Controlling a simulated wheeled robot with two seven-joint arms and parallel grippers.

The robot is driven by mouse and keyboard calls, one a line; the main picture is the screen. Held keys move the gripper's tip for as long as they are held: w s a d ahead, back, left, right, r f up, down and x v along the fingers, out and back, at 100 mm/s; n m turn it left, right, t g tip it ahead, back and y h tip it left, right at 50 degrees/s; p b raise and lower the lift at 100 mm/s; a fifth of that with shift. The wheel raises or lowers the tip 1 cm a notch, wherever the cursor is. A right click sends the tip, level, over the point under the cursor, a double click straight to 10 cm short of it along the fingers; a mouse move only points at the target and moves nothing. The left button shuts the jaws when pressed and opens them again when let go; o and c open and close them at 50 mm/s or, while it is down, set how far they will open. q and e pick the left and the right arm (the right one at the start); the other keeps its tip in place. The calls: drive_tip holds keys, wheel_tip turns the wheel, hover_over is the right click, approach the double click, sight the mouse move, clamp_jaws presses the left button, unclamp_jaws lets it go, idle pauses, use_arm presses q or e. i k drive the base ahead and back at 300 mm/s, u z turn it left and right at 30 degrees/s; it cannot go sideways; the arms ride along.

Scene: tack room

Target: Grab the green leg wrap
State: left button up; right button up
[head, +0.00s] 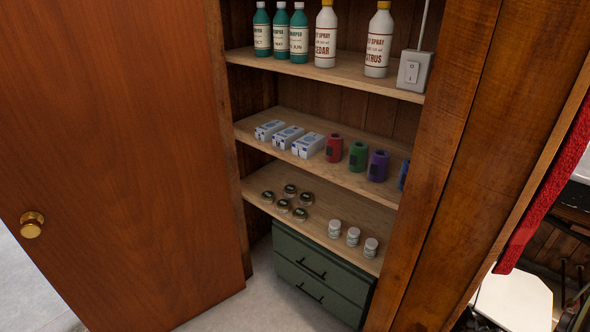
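The green leg wrap (358,156) stands on the middle shelf of an open wooden cabinet in the head view. It sits between a red wrap (334,148) on its left and a purple wrap (378,166) on its right. A blue wrap (403,175) is partly hidden behind the cabinet's right frame. Neither of my grippers shows in the head view.
The wooden door (120,150) with a brass knob fills the left. Small white-blue boxes (288,137) share the middle shelf (262,148). Bottles (326,35) stand above; tins and white jars (353,236) stand below. Green drawers (320,275) sit underneath. Red cloth (550,190) hangs at right.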

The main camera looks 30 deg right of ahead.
sight(359, 152)
drive_tip(key=u, duration=0.3)
drive_tip(key=i, duration=0.75)
drive_tip(key=z, duration=0.75)
drive_tip(key=i, duration=1.45)
drive_tip(key=z, duration=1.25)
